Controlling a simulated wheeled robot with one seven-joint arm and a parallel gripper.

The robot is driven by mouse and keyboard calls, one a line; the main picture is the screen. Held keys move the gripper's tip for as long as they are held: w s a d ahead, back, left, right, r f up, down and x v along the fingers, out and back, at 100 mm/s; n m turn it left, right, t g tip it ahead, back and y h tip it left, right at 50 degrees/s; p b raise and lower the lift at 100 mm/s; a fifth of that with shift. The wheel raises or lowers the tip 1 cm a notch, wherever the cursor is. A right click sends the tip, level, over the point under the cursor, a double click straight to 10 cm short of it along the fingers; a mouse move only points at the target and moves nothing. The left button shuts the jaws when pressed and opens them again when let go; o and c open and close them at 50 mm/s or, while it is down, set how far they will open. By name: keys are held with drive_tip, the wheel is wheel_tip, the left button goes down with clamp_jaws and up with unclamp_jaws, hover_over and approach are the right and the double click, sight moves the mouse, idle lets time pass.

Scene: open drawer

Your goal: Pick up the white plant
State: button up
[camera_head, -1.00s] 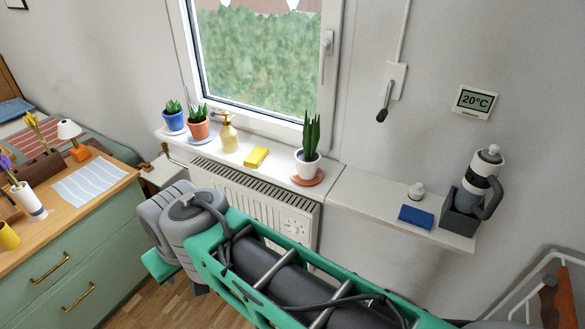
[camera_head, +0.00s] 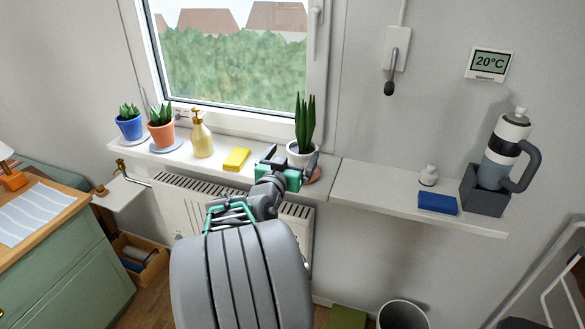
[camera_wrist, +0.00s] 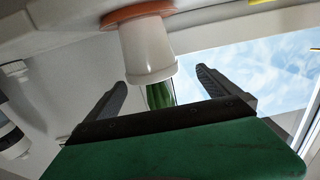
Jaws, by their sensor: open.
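The white plant is a white pot with tall green leaves (camera_head: 306,125). It stands upright on an orange saucer (camera_head: 314,175) on the window sill. My gripper (camera_head: 292,165) is right in front of the pot and hides much of it in the head view. In the wrist view, which looks upside down, the white pot (camera_wrist: 146,50) hangs at the top centre, with the orange saucer (camera_wrist: 137,13) above it. My gripper (camera_wrist: 160,88) is open there, with one finger on each side of the plant. I cannot tell whether the fingers touch the pot.
A yellow sponge (camera_head: 237,159), a soap dispenser (camera_head: 201,135), an orange-potted plant (camera_head: 161,136) and a blue-potted plant (camera_head: 129,128) stand left on the sill. Right are a blue block (camera_head: 437,203), a small white bottle (camera_head: 428,176) and a flask (camera_head: 502,155). The window (camera_head: 235,60) is behind.

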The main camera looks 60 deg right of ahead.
sight(307, 143)
drive_tip(key=shift+s+d+f+b, duration=0.1)
drive_tip(key=shift+s+f+b, duration=0.3)
drive_tip(key=shift+f, duration=0.25)
drive_tip(key=shift+d+f+b, duration=0.15)
drive_tip(key=shift+f+b, duration=0.1)
drive_tip(key=shift+b, duration=0.05)
drive_tip(key=d, duration=0.2)
drive_tip(key=d+p, duration=0.1)
drive_tip(key=d, duration=0.2)
drive_tip(key=w+d, duration=0.1)
drive_tip(key=d, duration=0.2)
drive_tip(key=shift+p, duration=0.3)
drive_tip(key=shift+a, duration=0.1)
drive_tip(key=c, duration=2)
drive_tip(key=shift+r, duration=0.15)
